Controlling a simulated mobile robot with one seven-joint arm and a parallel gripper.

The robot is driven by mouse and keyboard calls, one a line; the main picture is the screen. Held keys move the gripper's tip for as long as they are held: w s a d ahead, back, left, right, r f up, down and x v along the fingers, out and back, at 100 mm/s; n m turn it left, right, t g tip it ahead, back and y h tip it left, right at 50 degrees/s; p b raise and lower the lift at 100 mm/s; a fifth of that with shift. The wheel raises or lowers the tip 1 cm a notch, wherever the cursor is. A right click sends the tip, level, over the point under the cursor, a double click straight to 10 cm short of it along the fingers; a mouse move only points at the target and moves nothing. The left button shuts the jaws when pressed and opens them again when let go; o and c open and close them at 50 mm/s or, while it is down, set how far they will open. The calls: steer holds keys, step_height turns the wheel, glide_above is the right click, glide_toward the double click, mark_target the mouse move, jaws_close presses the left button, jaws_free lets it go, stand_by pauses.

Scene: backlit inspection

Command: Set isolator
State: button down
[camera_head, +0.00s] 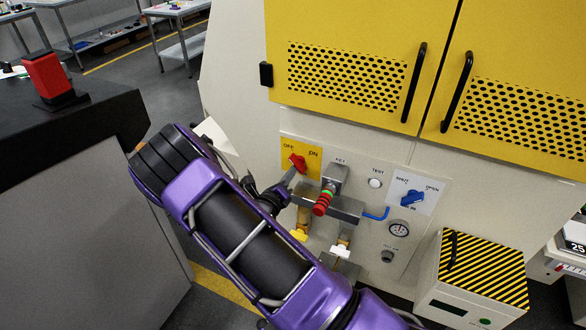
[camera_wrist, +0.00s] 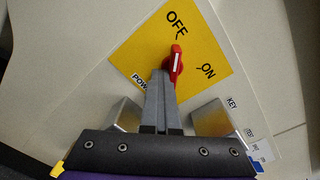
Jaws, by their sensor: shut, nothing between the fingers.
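The isolator is a red rotary knob (camera_head: 297,163) on a yellow plate (camera_head: 313,172) marked OFF and ON. Its handle leans up and left toward OFF. In the wrist view the red knob (camera_wrist: 176,60) carries a white line, with its end toward the OFF label, on the yellow plate (camera_wrist: 150,55). My gripper (camera_head: 290,174) is at the knob's lower left side. In the wrist view my gripper's (camera_wrist: 161,76) grey fingers are together and empty. Their tips overlap the knob's lower end; I cannot tell whether they touch it.
Right of the plate are a grey key-switch block with a red-and-green-banded piece (camera_head: 323,202), a white TEST button (camera_head: 375,183), a blue knob (camera_head: 411,198) and a gauge (camera_head: 399,229). A striped box (camera_head: 474,280) stands lower right. Yellow doors (camera_head: 360,30) are above. A dark counter (camera_head: 60,130) is left.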

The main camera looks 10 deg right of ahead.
steer(key=shift+w+d+r, duration=0.1)
steer(key=shift+d+r, duration=0.15)
steer(key=shift+r, duration=0.25)
steer(key=shift+d+r, duration=0.25)
steer(key=shift+r, duration=0.2)
steer(key=c, duration=1.4)
jaws_free()
steer(key=shift+o, duration=1.2)
steer(key=shift+a+f, duration=0.25)
steer(key=shift+f, duration=0.25)
steer(key=shift+o, duration=1.2)
steer(key=shift+s, duration=0.2)
steer(key=shift+s+a, duration=0.1)
steer(key=shift+a, duration=0.05)
steer(key=shift+p+v, duration=0.4)
steer(key=shift+v, duration=1.15)
steer(key=shift+f+p+v, duration=0.1)
steer(key=shift+f+v, duration=0.1)
steer(key=shift+v, duration=2.65)
steer(key=shift+f+p+v, duration=0.1)
steer(key=shift+f+v, duration=0.05)
steer(key=shift+v, duration=2.65)
steer(key=shift+f+p+v, duration=0.1)
steer(key=shift+f+v, duration=0.1)
steer(key=shift+v, duration=2.65)
